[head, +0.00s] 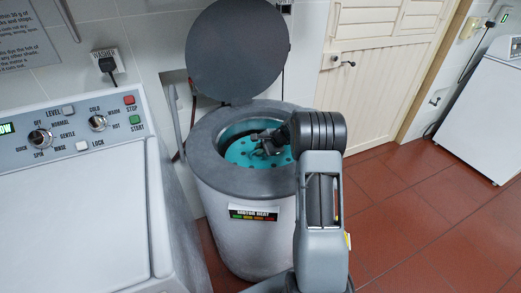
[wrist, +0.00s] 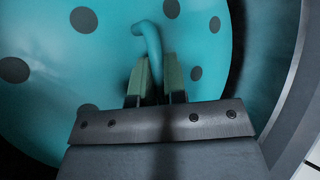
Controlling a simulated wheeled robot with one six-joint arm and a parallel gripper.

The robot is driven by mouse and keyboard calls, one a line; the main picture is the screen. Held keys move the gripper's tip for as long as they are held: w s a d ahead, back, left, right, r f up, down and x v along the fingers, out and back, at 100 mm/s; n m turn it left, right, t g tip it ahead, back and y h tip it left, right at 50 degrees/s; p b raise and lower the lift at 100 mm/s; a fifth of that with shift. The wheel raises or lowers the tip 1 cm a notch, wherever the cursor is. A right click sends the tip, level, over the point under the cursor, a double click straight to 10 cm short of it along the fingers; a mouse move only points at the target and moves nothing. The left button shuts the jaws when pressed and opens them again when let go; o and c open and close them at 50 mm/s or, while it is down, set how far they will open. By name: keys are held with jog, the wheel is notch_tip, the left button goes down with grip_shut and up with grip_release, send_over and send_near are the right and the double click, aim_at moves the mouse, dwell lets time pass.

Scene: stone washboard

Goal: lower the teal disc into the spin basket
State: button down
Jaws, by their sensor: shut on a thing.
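The teal disc (head: 240,153) with dark round holes lies inside the mouth of the spin basket (head: 226,132), in the grey-topped spinner. It looks roughly level; how deep it sits is hard to tell. The basket's metal inner wall shows behind it. My gripper (head: 268,143) reaches in over the disc from the right. In the wrist view the disc (wrist: 50,110) fills most of the picture, and my gripper (wrist: 155,85) is shut on its curved teal handle (wrist: 149,42). The disc's right part is hidden by my arm in the head view.
The spinner's round lid (head: 237,50) stands open behind the basket. A washing machine (head: 75,200) with knobs stands close on the left. A cream door (head: 385,80) and a white appliance (head: 485,110) are behind on the right. The red tiled floor (head: 430,220) on the right is clear.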

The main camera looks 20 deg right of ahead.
jog(key=c, duration=1.1)
grip_release()
jog(key=v, duration=1.4)
jog(key=s+a+r+n+g+h+p, duration=0.35)
jog(key=s+a+r+n, duration=0.5)
jog(key=s+a, duration=0.4)
jog(key=s+a+r+n+h+p, duration=0.1)
jog(key=s+a+n, duration=0.2)
jog(key=s+n, duration=0.1)
jog(key=s+a+r+n+t+h+p, duration=0.1)
jog(key=s+a+n+p, duration=0.1)
jog(key=s+a+n, duration=0.2)
jog(key=s, duration=0.3)
jog(key=shift+s+h, duration=0.3)
jog(key=shift+h, duration=0.05)
jog(key=shift+r, duration=0.15)
